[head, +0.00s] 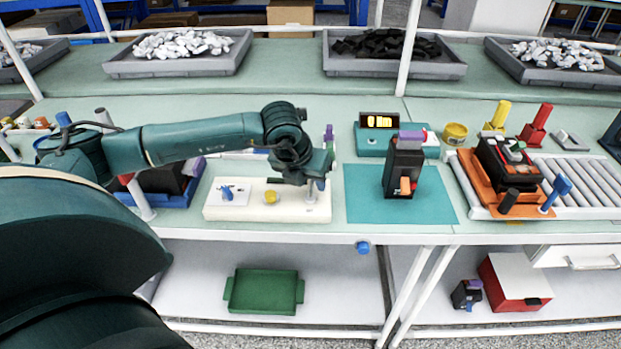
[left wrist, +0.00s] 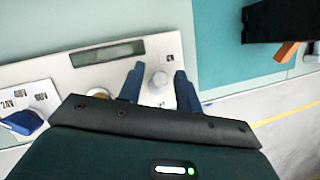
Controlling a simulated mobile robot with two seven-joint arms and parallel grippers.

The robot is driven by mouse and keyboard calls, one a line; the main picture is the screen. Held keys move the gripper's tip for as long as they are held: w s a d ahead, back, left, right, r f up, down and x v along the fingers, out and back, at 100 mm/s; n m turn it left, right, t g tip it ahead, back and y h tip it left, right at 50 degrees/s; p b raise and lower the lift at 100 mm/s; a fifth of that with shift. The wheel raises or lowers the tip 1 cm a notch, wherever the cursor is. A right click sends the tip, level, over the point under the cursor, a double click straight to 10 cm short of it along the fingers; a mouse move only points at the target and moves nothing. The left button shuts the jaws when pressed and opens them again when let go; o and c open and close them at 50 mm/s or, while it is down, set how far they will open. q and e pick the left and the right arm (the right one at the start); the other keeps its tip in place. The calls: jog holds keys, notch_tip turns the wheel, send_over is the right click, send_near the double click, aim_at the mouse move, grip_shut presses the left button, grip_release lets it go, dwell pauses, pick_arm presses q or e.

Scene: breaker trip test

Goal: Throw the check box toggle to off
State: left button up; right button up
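The check box (head: 220,213) is a cream box on the bench, left of the teal mat. It carries a blue knob (head: 227,194) on a printed white plate, a yellow round part (head: 270,197), and a dark display strip (left wrist: 107,53). A pale grey toggle (left wrist: 160,78) stands at its right end. My left gripper (head: 313,184) is over that end, pointing down. In the left wrist view my left gripper (left wrist: 159,69) is open, with one finger either side of the toggle and visible gaps. The toggle's on or off position is unclear. My right gripper is not in view.
A black breaker (head: 403,165) with an orange lever stands on the teal mat (head: 360,205). A teal unit with a lit display (head: 378,121) is behind it. An orange fixture (head: 485,185) sits by rollers at right. Purple-topped objects stand near my gripper.

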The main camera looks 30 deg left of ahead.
pick_arm(q)
jog(key=shift+w+f, duration=0.1)
jog(key=shift+f, duration=0.2)
jog(key=shift+c, duration=0.3)
grip_shut()
